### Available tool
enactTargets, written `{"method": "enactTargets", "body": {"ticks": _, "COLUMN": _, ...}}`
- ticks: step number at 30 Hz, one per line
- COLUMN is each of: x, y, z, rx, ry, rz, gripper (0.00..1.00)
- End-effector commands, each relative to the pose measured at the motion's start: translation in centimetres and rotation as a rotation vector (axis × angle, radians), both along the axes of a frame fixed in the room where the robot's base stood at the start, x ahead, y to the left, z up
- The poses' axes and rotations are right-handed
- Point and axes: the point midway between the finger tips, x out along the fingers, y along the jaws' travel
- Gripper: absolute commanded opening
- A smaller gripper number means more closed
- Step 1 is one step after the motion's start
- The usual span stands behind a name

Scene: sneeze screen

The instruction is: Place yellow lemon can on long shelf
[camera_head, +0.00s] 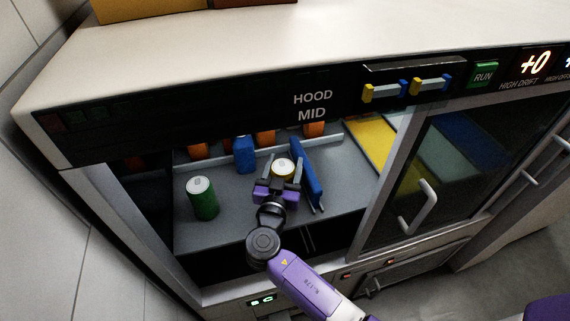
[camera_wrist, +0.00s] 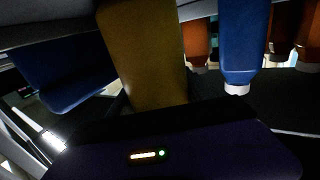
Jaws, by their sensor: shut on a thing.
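The yellow can (camera_head: 283,168) shows its pale top between my gripper's fingers inside the open hood. My gripper (camera_head: 281,180) is shut on it. In the wrist view the can (camera_wrist: 146,55) fills the middle as a dark yellow cylinder, with its lower end hidden behind the gripper body. The long shelf could be the grey surface (camera_head: 235,215) inside the hood, but I cannot tell for sure. I cannot tell whether the can touches the surface below.
A green can (camera_head: 203,199) stands at the left. A blue upright panel (camera_head: 306,172) is close to the right of my gripper. The hood's front edge is above.

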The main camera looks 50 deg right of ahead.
Motion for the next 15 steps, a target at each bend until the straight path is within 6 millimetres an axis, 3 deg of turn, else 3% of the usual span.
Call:
{"method": "enactTargets", "body": {"ticks": 3, "x": 0.02, "y": 0.00, "z": -0.23, "rx": -0.001, "ry": -0.002, "rz": 0.000, "gripper": 0.00}}
{"method": "enactTargets", "body": {"ticks": 4, "x": 0.00, "y": 0.00, "z": -0.28, "rx": 0.000, "ry": 0.000, "rz": 0.000, "gripper": 0.61}}
{"method": "enactTargets", "body": {"ticks": 7, "x": 0.00, "y": 0.00, "z": -0.19, "rx": 0.000, "ry": 0.000, "rz": 0.000, "gripper": 0.80}}
{"method": "enactTargets", "body": {"ticks": 15, "x": 0.00, "y": 0.00, "z": -0.18, "rx": 0.000, "ry": 0.000, "rz": 0.000, "gripper": 0.81}}
